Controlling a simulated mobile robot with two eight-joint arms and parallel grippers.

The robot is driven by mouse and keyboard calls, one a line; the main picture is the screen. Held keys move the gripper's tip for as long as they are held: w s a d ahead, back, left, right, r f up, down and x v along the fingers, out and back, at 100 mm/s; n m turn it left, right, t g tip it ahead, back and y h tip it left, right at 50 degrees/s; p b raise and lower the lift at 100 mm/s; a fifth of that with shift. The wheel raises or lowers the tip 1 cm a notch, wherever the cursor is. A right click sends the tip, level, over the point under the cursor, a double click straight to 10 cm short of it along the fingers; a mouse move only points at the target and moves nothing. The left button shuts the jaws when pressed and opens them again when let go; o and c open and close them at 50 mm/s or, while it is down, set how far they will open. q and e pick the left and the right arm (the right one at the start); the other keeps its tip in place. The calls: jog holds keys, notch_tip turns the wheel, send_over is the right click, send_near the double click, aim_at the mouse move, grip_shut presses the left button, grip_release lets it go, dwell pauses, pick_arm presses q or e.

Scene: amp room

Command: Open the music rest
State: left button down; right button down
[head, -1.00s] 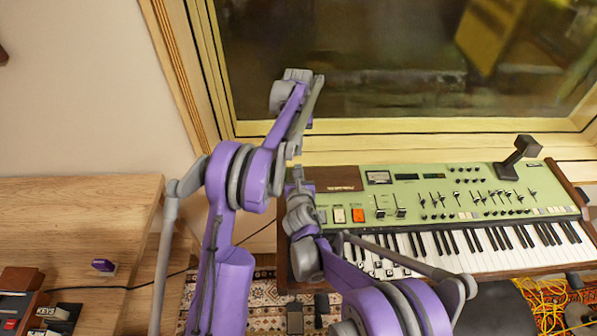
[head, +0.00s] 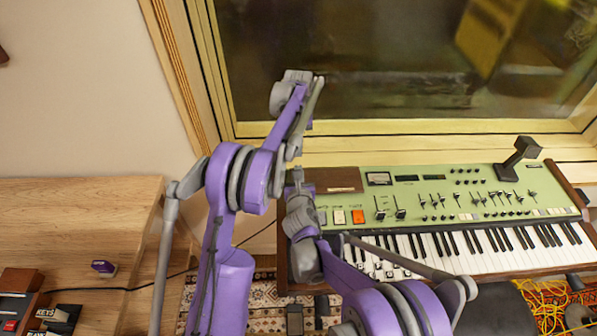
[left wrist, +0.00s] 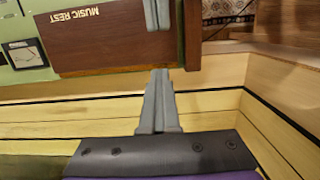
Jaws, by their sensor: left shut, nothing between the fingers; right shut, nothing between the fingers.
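The music rest is a closed brown wooden panel (head: 338,180) at the back left of the green synthesizer. In the left wrist view the panel (left wrist: 120,38) carries the upside-down words MUSIC REST and lies flat. My left gripper (left wrist: 160,75) is shut and empty, its tips at the panel's back edge; I cannot tell whether they touch. In the head view its fingers are hidden behind my arm. My right gripper (head: 297,176) is shut and empty at the panel's left end. Its grey fingers (left wrist: 157,14) seem to show over the panel in the left wrist view.
The synthesizer's keyboard (head: 480,245) is in front of its green control panel (head: 450,190). A wooden window ledge (head: 420,145) runs close behind it. A wooden desk (head: 75,225) stands at left. Yellow cables (head: 545,305) lie at bottom right.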

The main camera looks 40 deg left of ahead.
pick_arm(q)
jog(key=c, duration=1.6)
grip_release()
jog(key=c, duration=0.7)
grip_release()
